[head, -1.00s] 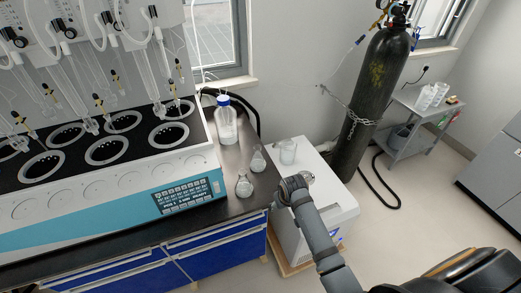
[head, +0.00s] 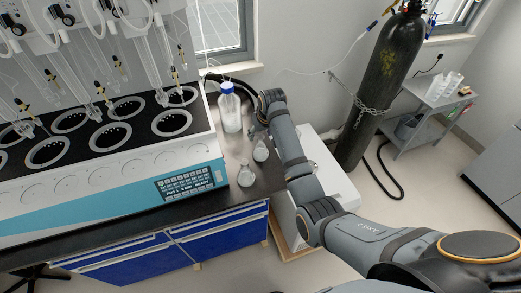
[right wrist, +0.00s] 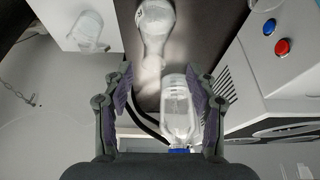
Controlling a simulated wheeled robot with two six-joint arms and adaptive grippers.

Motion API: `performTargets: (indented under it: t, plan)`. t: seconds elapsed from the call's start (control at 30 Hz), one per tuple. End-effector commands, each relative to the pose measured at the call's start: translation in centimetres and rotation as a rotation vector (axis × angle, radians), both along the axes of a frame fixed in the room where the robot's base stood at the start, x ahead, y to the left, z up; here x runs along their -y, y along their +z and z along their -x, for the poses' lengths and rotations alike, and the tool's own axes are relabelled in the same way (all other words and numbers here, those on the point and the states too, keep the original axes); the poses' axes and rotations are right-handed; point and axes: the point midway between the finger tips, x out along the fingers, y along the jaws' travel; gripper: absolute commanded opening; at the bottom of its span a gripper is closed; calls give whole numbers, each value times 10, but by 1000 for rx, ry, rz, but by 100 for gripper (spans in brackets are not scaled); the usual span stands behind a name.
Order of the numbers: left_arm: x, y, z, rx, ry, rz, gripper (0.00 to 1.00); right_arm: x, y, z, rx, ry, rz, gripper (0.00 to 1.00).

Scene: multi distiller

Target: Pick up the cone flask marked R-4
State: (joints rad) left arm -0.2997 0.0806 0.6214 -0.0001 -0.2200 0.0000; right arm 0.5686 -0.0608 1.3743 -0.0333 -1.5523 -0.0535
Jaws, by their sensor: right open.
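I cannot read a mark on either, so I cannot tell which is R-4. In the right wrist view my right gripper (right wrist: 163,103) is open and empty. One cone flask (right wrist: 155,25) lies ahead of its fingers, its neck pointing towards them. My left gripper is not in view.
A blue-capped bottle (head: 230,110) stands close by; in the wrist view this bottle (right wrist: 179,112) shows between the fingers, near the right one. The distiller (head: 190,182) is to the left. A beaker (right wrist: 88,30) stands on a white cabinet (head: 335,190).

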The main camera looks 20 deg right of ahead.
Motion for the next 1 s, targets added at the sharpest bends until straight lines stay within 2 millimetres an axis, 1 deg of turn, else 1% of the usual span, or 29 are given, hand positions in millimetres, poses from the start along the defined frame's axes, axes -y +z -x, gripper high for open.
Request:
performTargets:
  t: [0.1, 0.27, 0.43, 0.5, 0.6, 0.83, 0.87, 1.0]
  plan:
    - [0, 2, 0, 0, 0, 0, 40, 0, -10, -4, 0, 0, 0, 57]
    - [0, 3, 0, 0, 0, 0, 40, 1, -14, -6, 1, 0, 0, 57]
    - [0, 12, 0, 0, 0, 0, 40, 7, -36, -17, -3, -1, 0, 57]
    - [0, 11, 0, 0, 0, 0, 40, 7, -48, -21, -2, -1, 0, 57]
    - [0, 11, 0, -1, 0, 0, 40, 6, -57, -25, 0, -1, 0, 57]
    - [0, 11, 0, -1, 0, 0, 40, 6, -60, -26, 2, -1, -1, 57]
    - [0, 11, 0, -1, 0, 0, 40, 6, -60, -26, 2, -1, -1, 56]
    - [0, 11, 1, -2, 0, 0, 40, 6, -60, -26, 1, -1, 0, 37]
